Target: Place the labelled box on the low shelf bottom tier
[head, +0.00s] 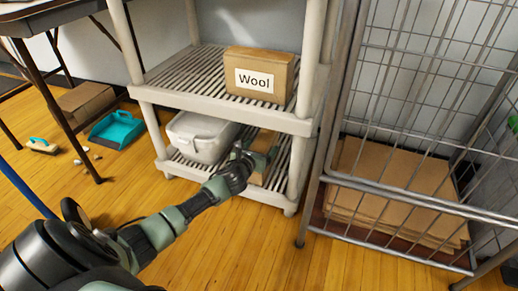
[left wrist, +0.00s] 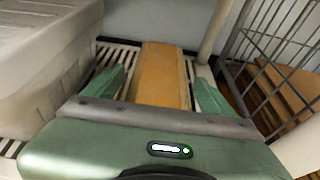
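A brown box (head: 263,141) stands on the slatted bottom tier (head: 268,200) of the low shelf, at the tier's right part. It also shows in the left wrist view (left wrist: 163,72); no label on it is visible from here. My left gripper (head: 256,154) reaches into the bottom tier. In the left wrist view its green fingers (left wrist: 162,86) stand on either side of the box, with small gaps, so it is open around the box. Another box, labelled "Wool" (head: 259,76), sits on the tier above. My right gripper is not in view.
A light grey plastic bin (head: 202,137) fills the left part of the bottom tier, close to my left gripper. Shelf posts (head: 309,60) and a wire cage (head: 400,190) with flat cardboard stand to the right. A blue dustpan (head: 116,131) lies on the floor at left.

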